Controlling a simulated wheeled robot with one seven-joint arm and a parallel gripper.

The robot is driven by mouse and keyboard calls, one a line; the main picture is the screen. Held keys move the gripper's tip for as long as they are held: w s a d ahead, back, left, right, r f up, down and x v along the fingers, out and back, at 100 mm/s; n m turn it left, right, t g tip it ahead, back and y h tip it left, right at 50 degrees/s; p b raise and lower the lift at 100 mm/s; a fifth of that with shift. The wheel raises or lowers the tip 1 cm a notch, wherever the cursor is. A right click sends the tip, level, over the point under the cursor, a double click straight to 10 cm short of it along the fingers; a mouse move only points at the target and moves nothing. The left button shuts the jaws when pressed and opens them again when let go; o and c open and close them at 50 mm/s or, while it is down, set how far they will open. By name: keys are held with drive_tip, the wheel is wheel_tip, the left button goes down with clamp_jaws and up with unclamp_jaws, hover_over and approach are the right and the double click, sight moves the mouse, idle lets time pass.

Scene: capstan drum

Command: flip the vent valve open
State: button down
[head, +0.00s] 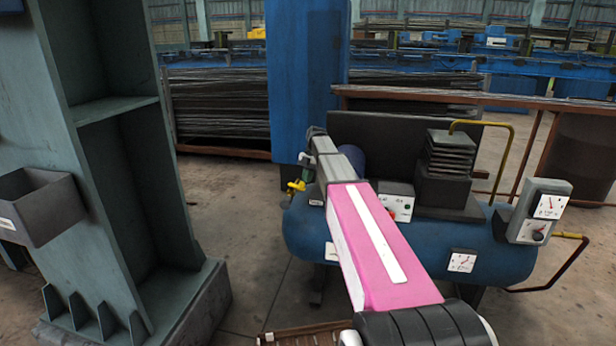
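A small yellow lever (297,186), which looks like the vent valve's handle, shows at the left end of the blue compressor tank (305,240). My pink arm reaches from the lower right toward that end of the tank. My gripper (307,165) is at the arm's far end, just above and right of the yellow lever. It is small, dark and partly hidden by my own arm. I cannot tell whether its fingers touch the lever or are open or shut. The valve's body is mostly hidden.
The tank carries a control box with a red button (396,200), a dark finned compressor block (447,170), gauges (541,210) and a yellow-and-red handle (560,260) at right. A green steel column with a grey bin (40,205) stands left. Floor between column and tank is clear.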

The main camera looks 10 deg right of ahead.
drive_tip(key=s+a+m+t+y, duration=0.1)
drive_tip(key=s+a+m+t, duration=0.1)
drive_tip(key=s+a+m, duration=0.2)
drive_tip(key=shift+a+m, duration=1.05)
drive_tip(key=shift+m, duration=0.05)
drive_tip(key=shift+s+a, duration=0.1)
drive_tip(key=shift+a, duration=0.05)
idle(0.5)
idle(0.3)
